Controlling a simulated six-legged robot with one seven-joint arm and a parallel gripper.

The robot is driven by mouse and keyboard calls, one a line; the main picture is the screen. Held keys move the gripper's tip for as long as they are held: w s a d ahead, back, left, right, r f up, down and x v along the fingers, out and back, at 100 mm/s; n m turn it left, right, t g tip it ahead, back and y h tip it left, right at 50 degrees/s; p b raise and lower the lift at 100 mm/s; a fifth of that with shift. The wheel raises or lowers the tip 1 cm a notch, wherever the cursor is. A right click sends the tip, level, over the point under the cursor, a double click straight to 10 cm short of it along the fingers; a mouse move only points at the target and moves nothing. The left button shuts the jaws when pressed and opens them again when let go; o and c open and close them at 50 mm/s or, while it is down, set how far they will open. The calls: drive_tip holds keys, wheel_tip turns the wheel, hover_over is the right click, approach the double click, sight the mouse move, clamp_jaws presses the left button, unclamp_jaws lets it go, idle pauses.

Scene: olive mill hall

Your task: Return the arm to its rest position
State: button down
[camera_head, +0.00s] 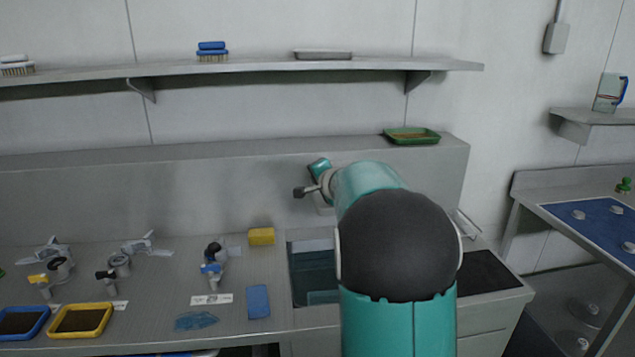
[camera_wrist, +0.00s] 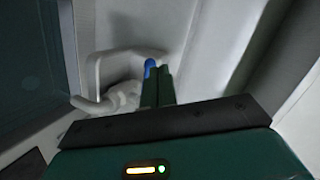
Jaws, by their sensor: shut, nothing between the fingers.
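My teal arm with a dark rounded joint rises in front of the counter in the head view and reaches toward the sink (camera_head: 312,275). It covers the right part of the sink, and my gripper cannot be made out clearly there. In the wrist view my gripper (camera_wrist: 158,70) shows as two dark green fingers close together, shut, with nothing seen between them. A small blue patch shows at the fingertips; I cannot tell what it is. A pale, blurred curved fitting (camera_wrist: 115,90) is just left of the fingers; I cannot tell whether they touch.
A green tray (camera_head: 411,136) sits on the back ledge. A wall shelf (camera_head: 250,68) runs above.

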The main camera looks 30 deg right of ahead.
drive_tip(key=s+a+r, duration=0.2)
drive_tip(key=a+r, duration=0.1)
drive_tip(key=a, duration=0.5)
drive_tip(key=shift+a+r, duration=0.2)
drive_tip(key=shift+r, duration=0.05)
